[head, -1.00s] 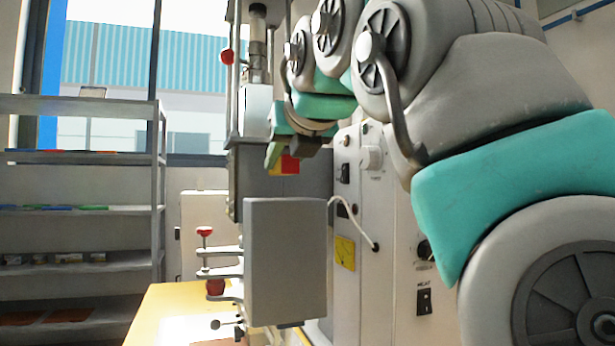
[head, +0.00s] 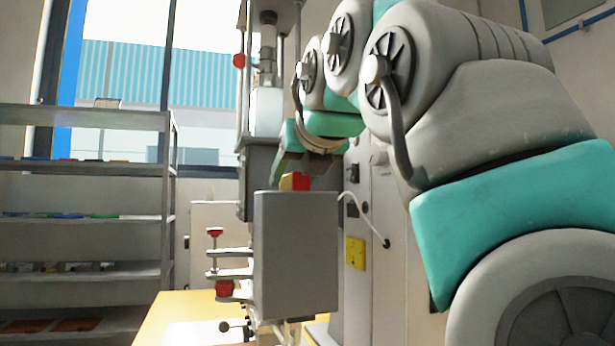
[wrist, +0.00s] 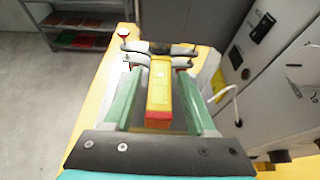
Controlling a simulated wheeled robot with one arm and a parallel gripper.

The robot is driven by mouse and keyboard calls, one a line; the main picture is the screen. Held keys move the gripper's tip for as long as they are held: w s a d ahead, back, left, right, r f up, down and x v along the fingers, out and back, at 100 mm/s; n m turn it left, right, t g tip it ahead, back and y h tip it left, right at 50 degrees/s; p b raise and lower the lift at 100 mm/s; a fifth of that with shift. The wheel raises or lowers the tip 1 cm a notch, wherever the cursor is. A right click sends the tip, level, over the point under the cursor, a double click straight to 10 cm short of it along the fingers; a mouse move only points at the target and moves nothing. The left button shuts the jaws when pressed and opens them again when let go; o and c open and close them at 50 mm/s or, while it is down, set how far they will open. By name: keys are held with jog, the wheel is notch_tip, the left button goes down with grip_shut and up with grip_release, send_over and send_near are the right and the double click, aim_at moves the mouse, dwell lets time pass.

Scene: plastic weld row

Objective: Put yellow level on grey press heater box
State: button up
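The yellow level (wrist: 160,88), a short yellow bar with red ends, lies between the two green fingers of my gripper (wrist: 161,76) in the wrist view. Narrow gaps show on both sides of it, so the gripper appears open around it. In the head view the level (head: 300,181) appears just at the top edge of the grey press heater box (head: 296,255), seemingly resting on it. The box's top face is mostly out of sight from the head camera. My gripper (head: 300,165) is directly above the box, partly covering the level.
The white press cabinet (head: 385,230) with switches and a cable stands right of the box. Clamps with red knobs (head: 224,289) project on the left, above a yellow table (head: 170,315). Grey shelves (head: 85,195) with small items stand at the far left.

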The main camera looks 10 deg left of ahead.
jog(key=shift+o, duration=0.2)
jog(key=shift+r, duration=0.15)
jog(key=p+v, duration=0.1)
jog(key=v, duration=1.1)
dwell(0.9)
